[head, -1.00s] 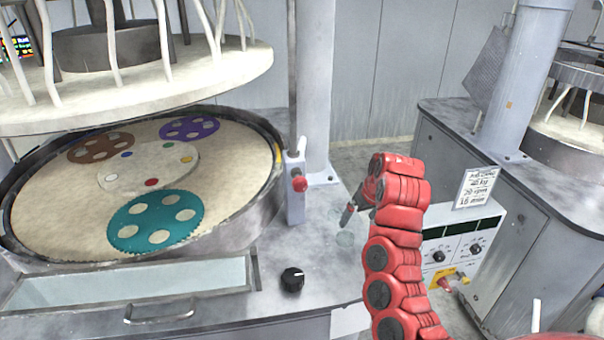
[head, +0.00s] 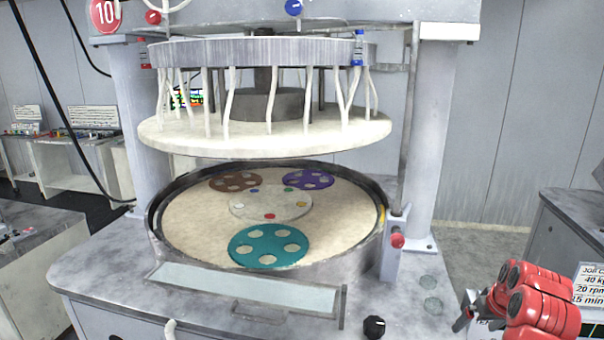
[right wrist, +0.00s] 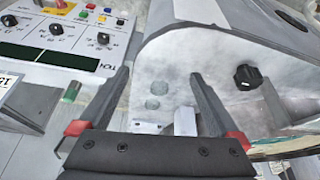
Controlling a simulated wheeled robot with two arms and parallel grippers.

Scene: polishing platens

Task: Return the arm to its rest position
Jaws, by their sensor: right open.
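My right arm is red and stands at the lower right of the head view, with its gripper (head: 464,318) in front of the machine's right front corner. In the right wrist view the gripper (right wrist: 160,95) shows two dark fingers spread wide apart with nothing between them. Beyond the fingers lie the grey machine top (right wrist: 195,60), a black knob (right wrist: 247,77) and two faint round discs. My left gripper is not in view.
The polishing machine holds a lower platen (head: 200,220) with teal (head: 268,246), brown (head: 235,181) and purple (head: 307,179) carriers. The upper platen (head: 265,135) hangs above. A red button (head: 397,240) stands at the right. A control panel (right wrist: 65,35) shows in the wrist view.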

